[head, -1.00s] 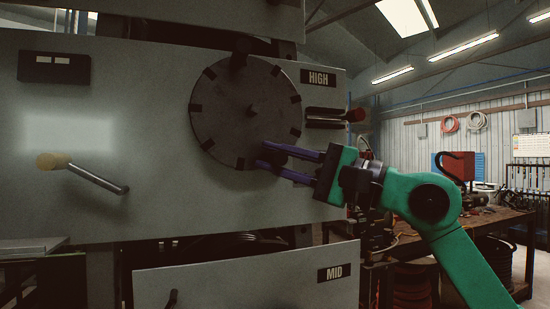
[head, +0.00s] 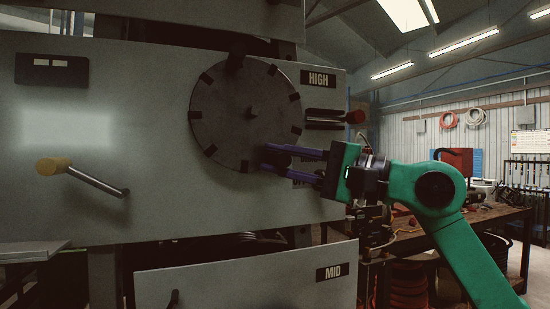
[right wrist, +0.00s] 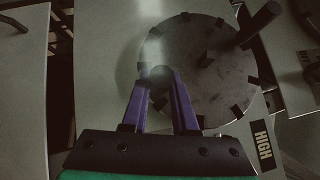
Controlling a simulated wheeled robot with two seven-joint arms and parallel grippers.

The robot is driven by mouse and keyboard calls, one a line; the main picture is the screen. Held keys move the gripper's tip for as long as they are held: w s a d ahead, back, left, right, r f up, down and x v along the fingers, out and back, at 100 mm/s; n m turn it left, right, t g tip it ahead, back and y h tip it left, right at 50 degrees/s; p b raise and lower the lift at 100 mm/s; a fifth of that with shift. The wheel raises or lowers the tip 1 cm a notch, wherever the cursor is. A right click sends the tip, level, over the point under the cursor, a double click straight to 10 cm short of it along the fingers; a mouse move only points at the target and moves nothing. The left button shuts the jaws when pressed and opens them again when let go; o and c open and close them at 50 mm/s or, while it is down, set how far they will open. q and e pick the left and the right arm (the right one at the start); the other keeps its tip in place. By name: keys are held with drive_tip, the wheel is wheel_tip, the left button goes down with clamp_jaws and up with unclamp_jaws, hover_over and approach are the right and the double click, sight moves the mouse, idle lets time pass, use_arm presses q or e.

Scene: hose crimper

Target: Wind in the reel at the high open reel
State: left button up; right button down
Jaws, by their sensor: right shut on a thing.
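The high reel is a grey disc (head: 222,118) with dark notches around its rim and a small hub, on the panel beside the HIGH label (head: 318,79). A dark peg (head: 236,62) stands out near its top; it also shows in the right wrist view (right wrist: 262,24). My right gripper (head: 266,158) reaches in from the right at the disc's lower right edge. Its purple fingers are shut on a dark round knob (right wrist: 161,75), which sits between the fingertips in the right wrist view and is mostly hidden in the head view. My left gripper is not in view.
A red-ended handle (head: 352,117) sticks out right of the disc. A yellow-knobbed crank (head: 54,166) stands out at the left of the panel. Below is a drawer front labelled MID (head: 332,273). A cluttered workbench (head: 470,222) stands behind at the right.

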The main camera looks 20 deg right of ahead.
drive_tip(key=shift+d+r, duration=0.5)
drive_tip(key=shift+r, duration=0.2)
drive_tip(key=shift+d+r+p, duration=0.3)
drive_tip(key=shift+d+p, duration=0.05)
drive_tip(key=shift+d, duration=0.5)
drive_tip(key=c, duration=0.8)
unclamp_jaws()
drive_tip(key=shift+a, duration=0.1)
drive_tip(key=shift+c, duration=0.2)
drive_tip(key=shift+o, duration=0.8)
drive_tip(key=shift+w+a+f, duration=0.1)
drive_tip(key=shift+a+f, duration=0.1)
drive_tip(key=shift+a, duration=0.05)
drive_tip(key=b+v, duration=0.6)
drive_tip(key=v, duration=0.8)
drive_tip(key=shift+s, duration=0.25)
